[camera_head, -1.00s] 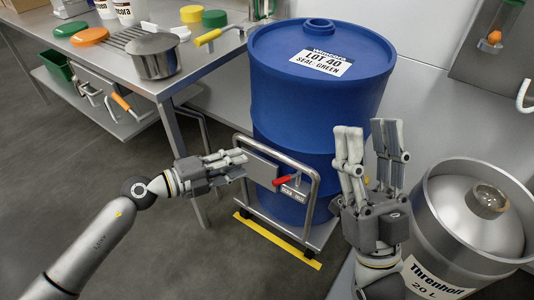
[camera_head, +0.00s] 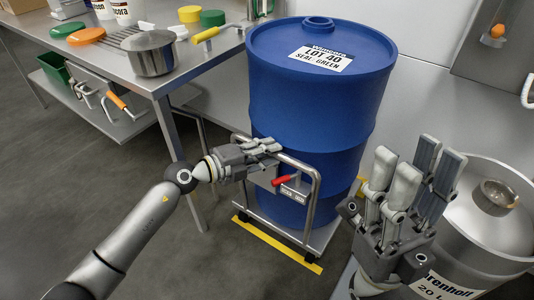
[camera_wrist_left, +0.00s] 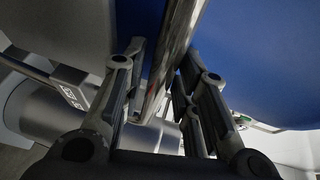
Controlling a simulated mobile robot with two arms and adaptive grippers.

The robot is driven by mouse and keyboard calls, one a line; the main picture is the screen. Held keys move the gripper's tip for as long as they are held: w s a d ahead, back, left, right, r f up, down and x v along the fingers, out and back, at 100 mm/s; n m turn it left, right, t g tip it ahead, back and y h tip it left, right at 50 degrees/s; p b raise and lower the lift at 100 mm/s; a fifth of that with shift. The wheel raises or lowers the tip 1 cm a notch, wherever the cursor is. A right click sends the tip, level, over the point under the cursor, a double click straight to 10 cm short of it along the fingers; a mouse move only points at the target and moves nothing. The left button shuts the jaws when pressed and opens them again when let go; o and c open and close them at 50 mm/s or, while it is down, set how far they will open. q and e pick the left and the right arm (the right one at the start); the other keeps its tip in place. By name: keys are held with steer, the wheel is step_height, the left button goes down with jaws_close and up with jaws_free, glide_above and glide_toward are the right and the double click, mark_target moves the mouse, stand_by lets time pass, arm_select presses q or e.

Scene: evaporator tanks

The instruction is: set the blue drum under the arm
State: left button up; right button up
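The blue drum (camera_head: 308,100) stands upright on a low wheeled trolley (camera_head: 322,236) and has a white "LOT 40 SEAL GREEN" label. The trolley has a steel tube handle (camera_head: 316,200) and a red-handled lever (camera_head: 283,180). My left gripper (camera_head: 277,146) is at the top bar of the handle, in front of the drum. In the left wrist view its fingers are apart, with a steel bar (camera_wrist_left: 173,55) running between them; contact is unclear. My right gripper (camera_head: 406,165) is open and empty, right of the drum. I cannot identify the arm in these views.
A steel bench (camera_head: 110,50) with a pot (camera_head: 150,54) and coloured lids stands left of the drum. A steel vessel (camera_head: 470,235) marked "20 L" is at right, partly behind my right gripper. Yellow floor tape (camera_head: 275,243) lies before the trolley. Floor at lower left is clear.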

arm_select(q)
jaws_close()
steer(key=shift+s, duration=0.15)
